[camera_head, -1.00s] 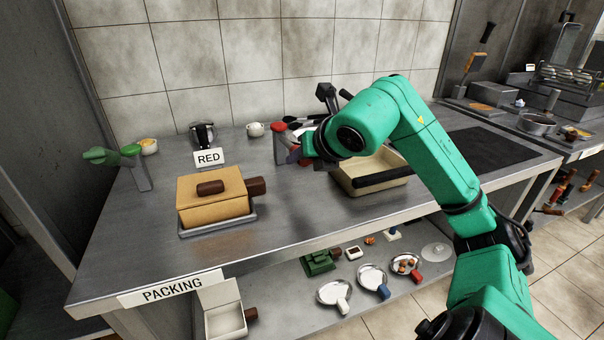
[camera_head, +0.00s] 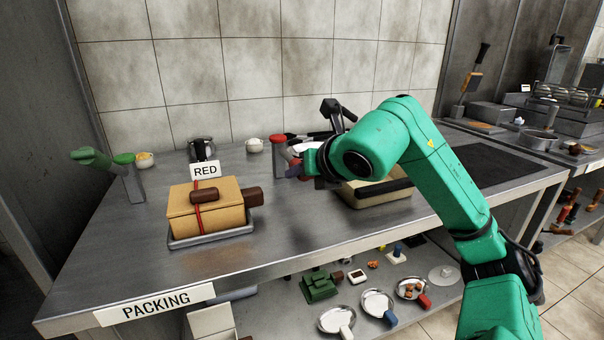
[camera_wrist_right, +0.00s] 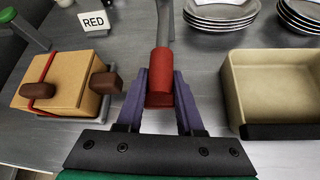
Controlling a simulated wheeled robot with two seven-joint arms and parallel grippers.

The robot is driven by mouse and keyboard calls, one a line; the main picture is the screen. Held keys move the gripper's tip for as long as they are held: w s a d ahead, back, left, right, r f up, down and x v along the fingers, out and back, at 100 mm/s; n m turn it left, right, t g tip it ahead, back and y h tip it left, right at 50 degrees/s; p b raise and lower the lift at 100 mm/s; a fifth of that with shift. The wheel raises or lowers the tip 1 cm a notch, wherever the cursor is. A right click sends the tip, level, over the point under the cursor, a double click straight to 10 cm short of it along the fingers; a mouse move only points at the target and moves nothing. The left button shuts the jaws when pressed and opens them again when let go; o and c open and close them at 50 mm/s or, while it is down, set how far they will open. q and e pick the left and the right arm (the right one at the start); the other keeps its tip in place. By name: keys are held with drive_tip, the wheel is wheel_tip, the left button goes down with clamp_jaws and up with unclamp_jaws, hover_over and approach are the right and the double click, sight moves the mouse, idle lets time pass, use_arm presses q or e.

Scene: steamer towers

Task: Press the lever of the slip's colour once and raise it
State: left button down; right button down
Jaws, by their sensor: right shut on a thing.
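The slip (camera_head: 205,170) reads RED and stands behind the tan box (camera_head: 215,218); it also shows in the wrist view (camera_wrist_right: 95,22). The red lever (camera_head: 278,142) has a grey post and a red cap. My right gripper (camera_head: 294,172) is at its handle. In the wrist view the purple fingers of my right gripper (camera_wrist_right: 159,100) are shut on the red handle (camera_wrist_right: 160,70). The green lever (camera_head: 90,157) stands at the left end of the table, its handle raised and untouched. A red band (camera_head: 197,215) runs around the box. My left gripper is not in view.
The box sits on a grey tray (camera_head: 183,243). A beige open pan (camera_wrist_right: 232,92) is to the right of my gripper, with plate stacks (camera_wrist_right: 221,12) behind. A kettle (camera_head: 202,149) and small pots stand along the wall. The table's front middle is clear.

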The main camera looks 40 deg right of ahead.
drive_tip(key=c, duration=0.6)
unclamp_jaws()
drive_tip(key=shift+f, duration=0.2)
drive_tip(key=shift+o, duration=0.2)
drive_tip(key=v, duration=1.4)
drive_tip(key=shift+s+r, duration=0.2)
drive_tip(key=shift+r, duration=0.1)
